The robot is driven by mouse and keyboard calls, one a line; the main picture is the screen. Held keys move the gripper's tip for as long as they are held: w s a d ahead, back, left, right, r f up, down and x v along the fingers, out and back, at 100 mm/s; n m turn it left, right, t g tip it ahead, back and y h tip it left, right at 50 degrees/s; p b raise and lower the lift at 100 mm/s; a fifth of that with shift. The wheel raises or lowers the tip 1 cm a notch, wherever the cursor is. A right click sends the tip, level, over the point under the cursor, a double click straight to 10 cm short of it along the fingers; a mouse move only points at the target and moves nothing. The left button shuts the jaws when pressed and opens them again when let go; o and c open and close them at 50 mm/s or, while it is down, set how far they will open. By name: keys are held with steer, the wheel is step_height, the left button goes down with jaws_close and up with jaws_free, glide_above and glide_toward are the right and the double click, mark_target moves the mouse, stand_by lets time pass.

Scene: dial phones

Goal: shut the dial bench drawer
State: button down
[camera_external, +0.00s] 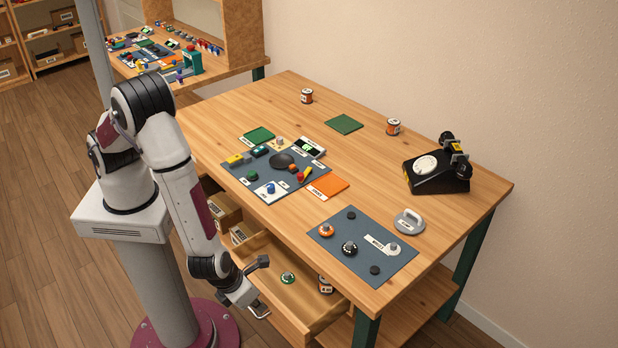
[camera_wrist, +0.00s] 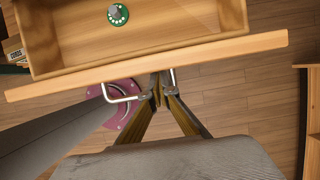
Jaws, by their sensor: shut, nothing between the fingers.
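The wooden dial bench drawer (camera_external: 316,320) stands pulled out from under the bench top. Its front board (camera_wrist: 230,48) crosses the wrist view, with the drawer floor beyond it. A silver bar handle (camera_wrist: 120,99) is on the outer face of the front board; its middle is hidden by my fingers. My gripper (camera_wrist: 160,82) is shut and empty at the handle, close to the front board. I cannot tell whether the fingers touch it. In the external view my gripper (camera_external: 252,303) is low at the drawer's front. A green dial (camera_external: 288,277) lies inside the drawer, also seen in the wrist view (camera_wrist: 118,14).
A can (camera_external: 325,286) stands in the drawer near the bench. Cardboard boxes (camera_external: 224,211) sit left of the drawer under the top. The bench top (camera_external: 225,107) holds mats, dial parts and a black phone (camera_external: 437,173).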

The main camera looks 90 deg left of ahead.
glide_above(307, 287)
steer(key=shift+s+d, duration=0.1)
steer(key=shift+s, duration=0.05)
steer(key=shift+r, duration=0.1)
stand_by(0.5)
steer(key=shift+r, duration=0.2)
steer(key=shift+v, duration=0.95)
steer(key=v, duration=0.7)
steer(key=shift+s+d+r, duration=0.25)
steer(key=shift+s+d, duration=0.05)
steer(key=shift+d, duration=0.05)
